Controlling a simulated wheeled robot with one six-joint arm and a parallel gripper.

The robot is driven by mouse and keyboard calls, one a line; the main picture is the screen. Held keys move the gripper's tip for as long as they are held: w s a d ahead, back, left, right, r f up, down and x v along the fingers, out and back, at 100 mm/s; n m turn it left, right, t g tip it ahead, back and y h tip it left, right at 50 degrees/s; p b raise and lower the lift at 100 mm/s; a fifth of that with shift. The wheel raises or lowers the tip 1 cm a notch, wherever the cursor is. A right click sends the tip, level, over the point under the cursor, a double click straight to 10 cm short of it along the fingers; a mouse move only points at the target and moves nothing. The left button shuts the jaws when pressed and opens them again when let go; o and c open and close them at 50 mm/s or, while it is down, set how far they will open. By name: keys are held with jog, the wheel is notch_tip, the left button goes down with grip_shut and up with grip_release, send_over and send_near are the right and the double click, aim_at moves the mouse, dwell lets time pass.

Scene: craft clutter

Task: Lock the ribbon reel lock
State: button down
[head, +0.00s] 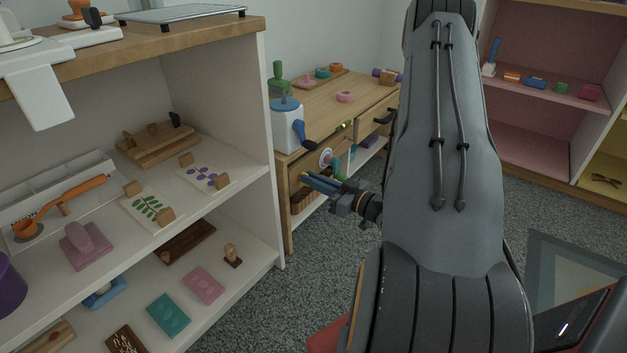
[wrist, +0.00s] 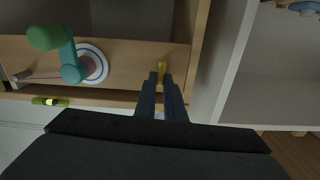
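The ribbon reel, a white disc with a blue and red rim (wrist: 93,63), is on the wooden front panel in the wrist view, left of my gripper. Its teal crank (wrist: 72,66) has a green knob (wrist: 45,38) and partly covers the disc. In the head view the disc (head: 326,157) shows on the front of the wooden cabinet. My gripper (head: 309,180) is at the cabinet front in the head view.
The wooden cabinet (head: 330,108) carries a white device with a blue crank (head: 287,128), close above my gripper. A white shelf unit (head: 272,215) with craft items stands at the left. Carpet floor (head: 320,290) is open below my gripper.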

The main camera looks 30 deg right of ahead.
jog(key=shift+m+p, duration=0.4)
jog(key=shift+p, duration=0.35)
jog(key=shift+w+d+f+m+p, duration=0.1)
jog(key=shift+d+f+m+p, duration=0.1)
jog(key=shift+m+p, duration=2.3)
jog(key=shift+d+f+m+p, duration=0.15)
jog(key=shift+m+p, duration=1.8)
jog(key=shift+m, duration=1)
jog(key=shift+w+d+f+m+p, duration=0.1)
jog(key=shift+d+f+m+p, duration=0.1)
jog(key=shift+m+p, duration=2.3)
jog(key=shift+m+b, duration=0.3)
jog(key=shift+m, duration=0.05)
jog(key=c, duration=1.8)
grip_release()
jog(key=shift+c, duration=0.2)
jog(key=shift+s, duration=0.15)
